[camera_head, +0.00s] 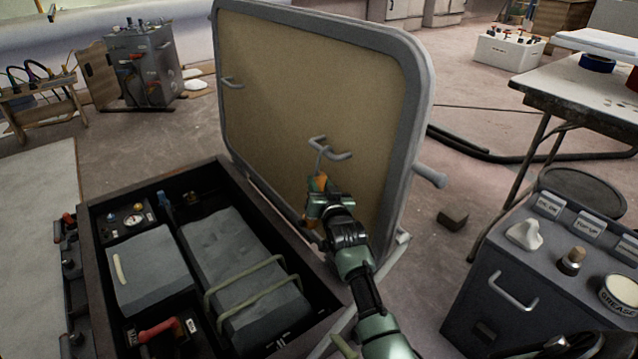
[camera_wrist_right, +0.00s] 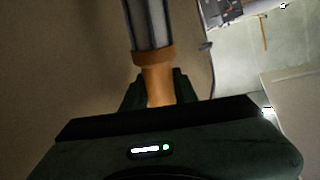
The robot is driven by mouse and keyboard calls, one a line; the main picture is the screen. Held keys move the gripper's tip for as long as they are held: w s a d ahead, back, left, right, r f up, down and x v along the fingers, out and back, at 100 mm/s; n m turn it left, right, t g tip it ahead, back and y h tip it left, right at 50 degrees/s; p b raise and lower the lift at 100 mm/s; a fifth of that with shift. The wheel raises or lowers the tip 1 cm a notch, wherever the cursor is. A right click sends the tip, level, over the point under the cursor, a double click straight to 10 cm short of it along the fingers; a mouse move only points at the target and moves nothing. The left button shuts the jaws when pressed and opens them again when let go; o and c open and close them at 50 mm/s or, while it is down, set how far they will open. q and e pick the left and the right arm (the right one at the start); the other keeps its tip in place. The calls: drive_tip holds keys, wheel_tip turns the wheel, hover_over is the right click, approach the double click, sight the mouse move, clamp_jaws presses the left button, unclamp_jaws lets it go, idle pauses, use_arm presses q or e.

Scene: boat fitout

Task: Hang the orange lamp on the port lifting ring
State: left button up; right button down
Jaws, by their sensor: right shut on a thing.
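The orange lamp (camera_head: 318,184) is upright or nearly so in front of the raised hatch lid (camera_head: 290,90). My right gripper (camera_head: 320,203) is shut on its lower part. In the right wrist view, the lamp's orange grip (camera_wrist_right: 158,84) sits between the fingers (camera_wrist_right: 157,92), with a grey body above it. A thin hook rises from the lamp to a grey lifting ring (camera_head: 332,152) on the lid's tan inner face. I cannot tell whether the hook is over the ring or only in front of it. A second ring (camera_head: 232,83) is farther left on the lid. My left gripper is not in view.
An open locker (camera_head: 75,212) with grey boxes, a gauge and a red-handled part lies below the lid. A grey cabinet (camera_head: 510,295) with a grease tin stands at right. A small dark block (camera_head: 453,218) lies on the floor between.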

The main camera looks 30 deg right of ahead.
drive_tip(key=shift+r, duration=0.15)
drive_tip(key=c, duration=1)
unclamp_jaws()
drive_tip(key=shift+o, duration=0.9)
drive_tip(key=shift+f, duration=0.2)
drive_tip(key=o, duration=0.4)
drive_tip(key=shift+r, duration=0.1)
drive_tip(key=shift+s, duration=0.1)
